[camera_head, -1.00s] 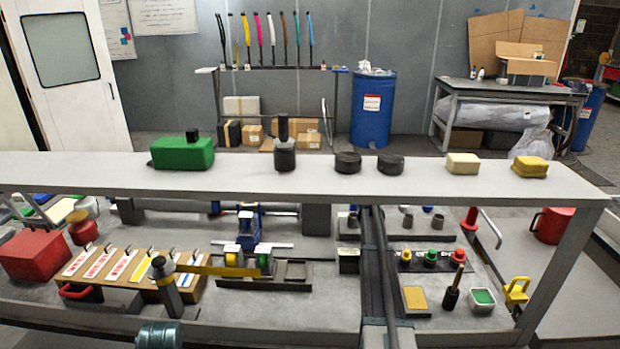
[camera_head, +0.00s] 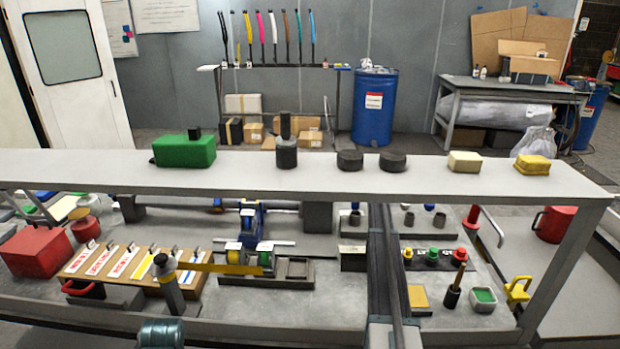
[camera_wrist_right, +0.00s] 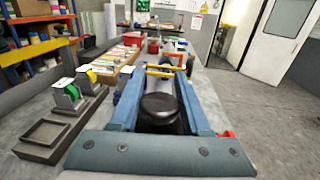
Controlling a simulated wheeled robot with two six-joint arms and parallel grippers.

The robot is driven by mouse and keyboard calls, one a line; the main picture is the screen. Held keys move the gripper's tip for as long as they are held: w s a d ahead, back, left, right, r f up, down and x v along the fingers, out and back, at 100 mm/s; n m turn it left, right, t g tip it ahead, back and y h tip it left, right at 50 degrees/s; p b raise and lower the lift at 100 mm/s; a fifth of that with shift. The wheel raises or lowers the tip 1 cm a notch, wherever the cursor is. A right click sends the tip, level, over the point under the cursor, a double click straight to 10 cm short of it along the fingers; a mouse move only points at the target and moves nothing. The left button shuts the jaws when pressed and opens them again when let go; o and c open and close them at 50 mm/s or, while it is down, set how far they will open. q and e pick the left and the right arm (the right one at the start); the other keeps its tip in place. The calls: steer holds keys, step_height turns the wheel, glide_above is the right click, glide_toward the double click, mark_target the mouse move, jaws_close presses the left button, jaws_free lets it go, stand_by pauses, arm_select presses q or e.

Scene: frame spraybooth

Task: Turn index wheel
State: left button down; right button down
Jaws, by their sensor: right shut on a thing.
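In the right wrist view a black round knob (camera_wrist_right: 160,106) with a flat, shiny top sits between the two long blue fingers of my right gripper (camera_wrist_right: 158,92). The gripper is shut on it. Its lower part is hidden, and I cannot tell for sure that this knob is the index wheel. No other plain wheel shows clearly. My left gripper is not in view.
A long grey shelf (camera_head: 300,183) crosses above the bench. Green and yellow tape rolls (camera_wrist_right: 68,91) and a dark empty tray (camera_wrist_right: 50,138) stand left of the gripper in the wrist view. A yellow-armed post (camera_head: 168,285) and a red box (camera_head: 36,254) stand at bench left.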

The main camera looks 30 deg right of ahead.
steer(key=shift+s+n+g+y, duration=0.1)
steer(key=shift+n+g+y, duration=0.2)
steer(key=shift+n+g, duration=0.3)
steer(key=shift+c, duration=1.9)
jaws_free()
